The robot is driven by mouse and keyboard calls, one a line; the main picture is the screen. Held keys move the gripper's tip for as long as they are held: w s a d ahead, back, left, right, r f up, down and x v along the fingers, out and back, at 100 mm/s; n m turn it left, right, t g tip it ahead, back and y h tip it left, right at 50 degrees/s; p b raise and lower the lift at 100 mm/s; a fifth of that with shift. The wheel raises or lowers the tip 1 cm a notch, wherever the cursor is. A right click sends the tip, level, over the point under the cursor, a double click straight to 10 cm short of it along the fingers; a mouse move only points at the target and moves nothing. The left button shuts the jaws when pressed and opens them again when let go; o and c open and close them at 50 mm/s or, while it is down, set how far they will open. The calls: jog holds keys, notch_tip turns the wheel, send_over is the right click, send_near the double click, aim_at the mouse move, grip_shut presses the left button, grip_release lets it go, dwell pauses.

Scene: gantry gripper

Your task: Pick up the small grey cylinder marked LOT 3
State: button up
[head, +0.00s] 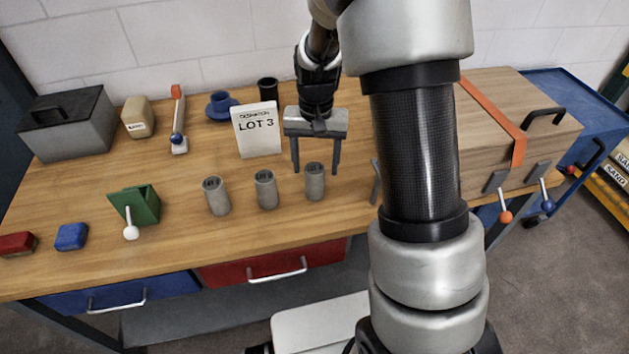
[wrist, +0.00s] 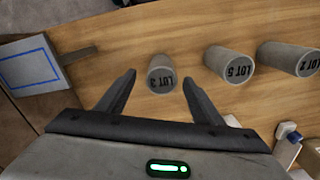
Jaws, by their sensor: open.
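The small grey cylinder marked LOT 3 (wrist: 161,77) stands on the wooden bench, its label readable in the wrist view. It appears to be the rightmost of three grey cylinders in the head view (head: 315,184), where its marking is too small to read. My gripper (head: 316,168) is open and points down just behind and above it. In the wrist view my gripper (wrist: 158,77) shows one finger on each side of the cylinder, with gaps. Two similar cylinders stand beside it, marked LOT 5 (wrist: 229,66) and apparently LOT 7 (wrist: 288,59).
A white LOT 3 sign (head: 257,132) stands behind the cylinders. A black cup (head: 268,90) is farther back. A green holder (head: 143,205) is to the left. A wooden case with an orange strap (head: 505,125) is at right.

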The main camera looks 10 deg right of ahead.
aim_at(314, 180)
jog(key=shift+a+f, duration=0.15)
jog(key=shift+f, duration=3.05)
jog(key=c, duration=1.4)
jog(key=shift+c, duration=0.5)
jog(key=shift+r, duration=0.15)
